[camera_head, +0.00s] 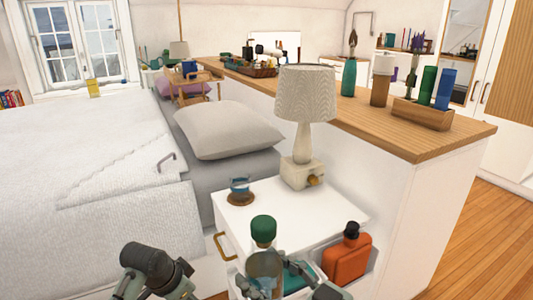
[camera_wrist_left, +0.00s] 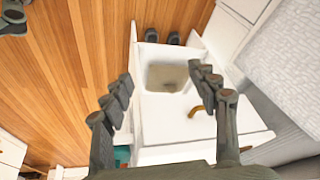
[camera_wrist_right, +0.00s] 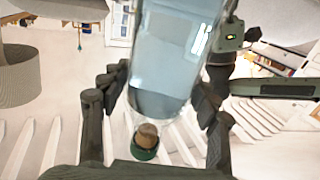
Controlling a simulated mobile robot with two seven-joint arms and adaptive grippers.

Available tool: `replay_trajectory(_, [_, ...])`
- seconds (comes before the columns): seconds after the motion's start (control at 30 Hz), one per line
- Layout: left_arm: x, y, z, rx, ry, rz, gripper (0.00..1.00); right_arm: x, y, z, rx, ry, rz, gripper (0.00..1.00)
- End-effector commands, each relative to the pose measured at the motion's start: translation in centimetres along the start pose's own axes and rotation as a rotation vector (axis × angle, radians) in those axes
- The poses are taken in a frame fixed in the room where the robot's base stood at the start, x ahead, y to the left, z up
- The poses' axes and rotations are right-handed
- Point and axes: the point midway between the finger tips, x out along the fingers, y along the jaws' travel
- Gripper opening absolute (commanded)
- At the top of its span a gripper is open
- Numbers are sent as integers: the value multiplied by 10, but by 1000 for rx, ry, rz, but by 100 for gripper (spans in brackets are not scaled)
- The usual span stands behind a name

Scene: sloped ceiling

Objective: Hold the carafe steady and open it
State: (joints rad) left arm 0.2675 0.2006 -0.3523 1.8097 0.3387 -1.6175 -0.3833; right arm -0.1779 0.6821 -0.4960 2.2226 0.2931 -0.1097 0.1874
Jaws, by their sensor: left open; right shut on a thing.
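The carafe (camera_head: 264,266) is clear glass with a green stopper (camera_head: 263,228) seated in its top. It stands upright in the head view, at the front of the white nightstand. My right gripper (camera_head: 270,282) is shut around the carafe's body. In the right wrist view the bluish glass carafe (camera_wrist_right: 170,55) lies between the fingers, and the green and brown stopper (camera_wrist_right: 146,142) shows below it. My left gripper (camera_wrist_left: 165,85) is open and empty above the nightstand in the left wrist view. Part of my left arm shows at the lower left of the head view.
An orange bottle (camera_head: 346,256) with a black cap stands right of the carafe. The nightstand (camera_head: 245,210) bears a lamp (camera_head: 305,110) and a small blue and brown item (camera_head: 240,191). The bed (camera_head: 110,220) is left.

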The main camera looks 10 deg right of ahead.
Motion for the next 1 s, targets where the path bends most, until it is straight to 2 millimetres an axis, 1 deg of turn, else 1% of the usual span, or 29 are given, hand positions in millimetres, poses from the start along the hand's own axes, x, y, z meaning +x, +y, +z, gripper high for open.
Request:
replay_trajectory(0.03, [-16, -9, -26, 69, 10, -2, 60, 0, 0, -3, -1, 7, -1, 5])
replay_trajectory(0.1, [-36, -16, -55, 169, 12, 4, 60, 0, 0, -3, -1, 7, -1, 5])
replay_trajectory(0.17, [-55, -20, -78, 253, 10, 7, 60, 0, 0, -3, -1, 7, -1, 5])
replay_trajectory(0.2, [-69, -23, -94, 308, 9, 9, 60, 0, 0, -3, -1, 7, -1, 5])
replay_trajectory(0.27, [-90, -23, -116, 387, 9, 16, 60, 0, 0, -3, -1, 7, -1, 5])
replay_trajectory(0.3, [-105, -22, -130, 436, 10, 22, 60, 0, 0, -3, -1, 7, -1, 5])
replay_trajectory(0.37, [-128, -15, -151, 505, 13, 35, 60, 0, 0, -3, -1, 7, -1, 5])
replay_trajectory(0.4, [-144, -9, -164, 547, 16, 48, 60, 0, 0, -3, -1, 7, -1, 5])
replay_trajectory(0.47, [-167, 4, -182, 606, 19, 70, 60, 0, 0, -3, -1, 7, -1, 5])
replay_trajectory(0.5, [-183, 14, -192, 640, 18, 87, 60, 0, 0, -3, -1, 7, -1, 5])
replay_trajectory(0.57, [-206, 30, -205, 689, 13, 114, 60, 0, 0, -3, -1, 7, -1, 5])
replay_trajectory(0.6, [-222, 41, -212, 720, 4, 132, 60, 0, 0, -3, -1, 7, -1, 5])
replay_trajectory(0.67, [-245, 57, -219, 761, -16, 158, 60, 0, 0, -3, -1, 7, -1, 5])
replay_trajectory(0.7, [-260, 68, -221, 787, -34, 173, 60, 0, 0, -3, -1, 7, -1, 5])
replay_trajectory(0.8, [-295, 89, -222, 836, -94, 203, 60, 0, 0, -3, -1, 7, -1, 5])
replay_trajectory(0.9, [-324, 104, -218, 867, -159, 224, 60, 0, 0, -3, -1, 7, -1, 5])
replay_trajectory(1.0, [-346, 114, -213, 879, -215, 237, 60, 0, 0, -3, -1, 7, -1, 5])
